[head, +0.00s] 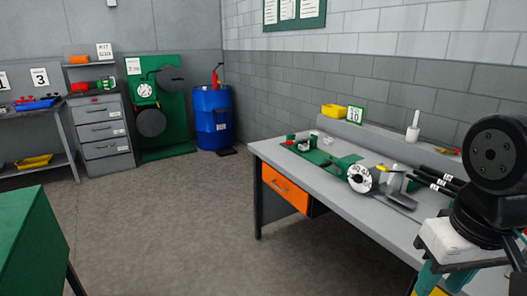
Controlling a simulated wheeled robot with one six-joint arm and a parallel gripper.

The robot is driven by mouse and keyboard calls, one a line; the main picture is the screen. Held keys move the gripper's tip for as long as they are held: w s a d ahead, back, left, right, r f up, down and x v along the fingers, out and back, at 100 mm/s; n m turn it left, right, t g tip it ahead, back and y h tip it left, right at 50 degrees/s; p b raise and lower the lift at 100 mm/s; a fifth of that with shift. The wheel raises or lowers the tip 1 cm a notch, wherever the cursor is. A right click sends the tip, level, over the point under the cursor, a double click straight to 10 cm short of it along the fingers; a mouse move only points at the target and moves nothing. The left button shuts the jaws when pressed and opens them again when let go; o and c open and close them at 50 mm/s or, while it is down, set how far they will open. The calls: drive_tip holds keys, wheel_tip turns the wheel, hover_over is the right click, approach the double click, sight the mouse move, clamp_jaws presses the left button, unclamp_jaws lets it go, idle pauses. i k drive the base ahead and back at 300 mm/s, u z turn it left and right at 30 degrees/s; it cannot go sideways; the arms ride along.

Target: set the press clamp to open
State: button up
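A device on the grey workbench has a green base (345,166), a round white dial with dark markings (360,178) and a yellow-tipped lever (381,168). It may be the press clamp, but I cannot tell its setting at this size. A smaller green fixture (297,145) with a red part sits further left on the bench. My gripper (443,284) is at the lower right, in front of the bench and well apart from the device. Its two teal fingers stand apart with nothing seen between them; their tips run out of frame.
The workbench (400,222) has an orange drawer (285,188). Black-handled tools (437,180) lie on it near my arm, and a yellow bin (334,111) stands on its back ledge. A green table edge (30,235) is at left. The floor between is clear.

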sight(304, 141)
drive_tip(key=z, duration=0.05)
drive_tip(key=i, duration=0.7)
drive_tip(key=z, duration=0.15)
drive_tip(key=k, duration=0.4)
drive_tip(key=u, duration=0.9)
drive_tip(key=i, duration=1.35)
drive_tip(key=z, duration=0.45)
